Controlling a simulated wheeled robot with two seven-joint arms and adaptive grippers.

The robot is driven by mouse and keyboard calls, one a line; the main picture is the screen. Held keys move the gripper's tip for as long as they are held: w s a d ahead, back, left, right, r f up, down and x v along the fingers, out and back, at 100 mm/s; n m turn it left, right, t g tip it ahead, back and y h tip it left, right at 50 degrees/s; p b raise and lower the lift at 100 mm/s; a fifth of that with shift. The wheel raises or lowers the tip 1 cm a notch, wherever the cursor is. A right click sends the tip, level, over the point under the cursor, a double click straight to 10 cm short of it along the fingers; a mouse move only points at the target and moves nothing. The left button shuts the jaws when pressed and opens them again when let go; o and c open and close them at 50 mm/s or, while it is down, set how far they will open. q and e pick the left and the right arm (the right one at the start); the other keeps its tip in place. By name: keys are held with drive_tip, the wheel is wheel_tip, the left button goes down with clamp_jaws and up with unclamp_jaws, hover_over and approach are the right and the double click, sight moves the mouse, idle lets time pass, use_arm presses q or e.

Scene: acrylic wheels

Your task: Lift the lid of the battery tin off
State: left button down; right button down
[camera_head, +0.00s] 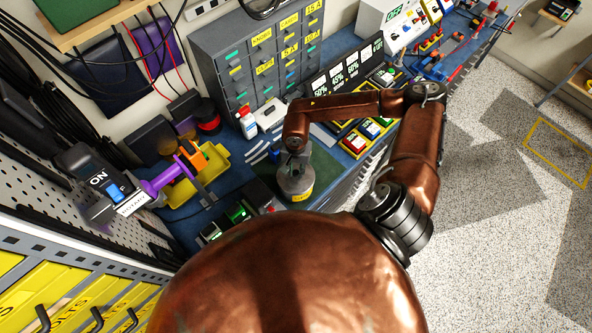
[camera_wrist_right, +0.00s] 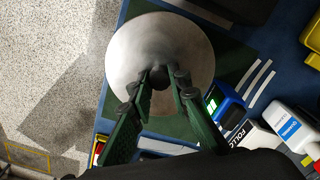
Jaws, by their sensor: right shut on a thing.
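The battery tin (camera_head: 302,194) stands on the green mat near the front of the blue bench, with a yellow label on its side. Its lid (camera_wrist_right: 135,45) is a round grey metal disc with a dark knob in the middle, seen from above in the right wrist view. My right gripper (camera_wrist_right: 162,77) is shut on that knob, its green-padded fingers on either side of it. In the head view my right gripper (camera_head: 293,163) is small and dark, above the tin. I cannot tell whether the lid touches the tin's rim. My left gripper is not in view.
A grey drawer cabinet (camera_head: 228,62) stands behind the mat. A yellow bin (camera_head: 208,165) is to the left. Black devices with green lights (camera_head: 237,213) are close at the front left.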

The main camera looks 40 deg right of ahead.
drive_tip(key=shift+r, duration=0.15)
drive_tip(key=shift+r+p, duration=0.45)
drive_tip(key=shift+r, duration=0.6)
drive_tip(key=shift+r+p, duration=0.65)
drive_tip(key=shift+r, duration=1.35)
